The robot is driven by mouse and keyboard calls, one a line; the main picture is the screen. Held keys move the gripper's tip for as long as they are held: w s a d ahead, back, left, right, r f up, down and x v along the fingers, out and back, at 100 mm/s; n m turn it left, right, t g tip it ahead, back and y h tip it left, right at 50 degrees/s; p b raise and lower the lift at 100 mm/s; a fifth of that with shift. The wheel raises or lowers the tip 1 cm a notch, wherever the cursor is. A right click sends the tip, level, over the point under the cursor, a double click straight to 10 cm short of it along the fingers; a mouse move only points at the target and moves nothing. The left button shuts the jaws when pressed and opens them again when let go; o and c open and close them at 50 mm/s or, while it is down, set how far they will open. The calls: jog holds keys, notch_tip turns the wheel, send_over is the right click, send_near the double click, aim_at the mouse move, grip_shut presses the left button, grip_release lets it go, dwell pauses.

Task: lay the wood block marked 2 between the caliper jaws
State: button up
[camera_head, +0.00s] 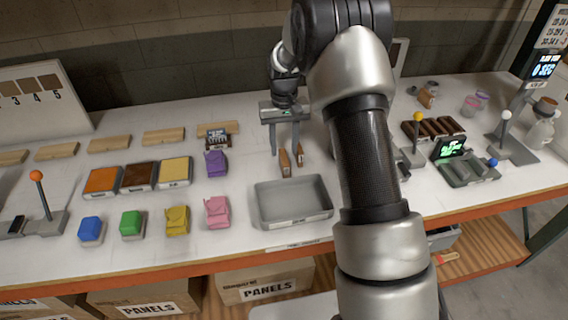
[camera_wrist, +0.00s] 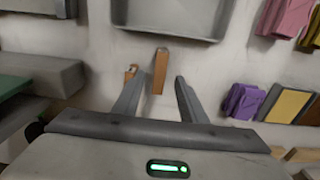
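Two small brown upright blocks stand on the white bench by my gripper: a near block (camera_head: 284,164) and another block (camera_head: 300,155) to its right. The near block also shows in the wrist view (camera_wrist: 160,71), ahead of and roughly between my fingertips; the other (camera_wrist: 130,72) is beside the left finger. No number is readable on either, so I cannot tell which is marked 2. My gripper (camera_head: 284,148) is open, fingers pointing down, with nothing seen held. I cannot make out the caliper jaws for certain; my arm hides part of the bench.
A grey tray (camera_head: 262,212) lies in front of the blocks. A purple bag-like item (camera_head: 215,163) stands to the left. A grey block-shaped body (camera_wrist: 40,75) is at the left in the wrist view. A device with a green display (camera_head: 452,147) is at the right.

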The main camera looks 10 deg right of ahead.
aim_at(284, 157)
jog(key=shift+w+f, duration=0.1)
jog(key=shift+f, duration=1.75)
grip_shut()
jog(key=shift+r, duration=0.1)
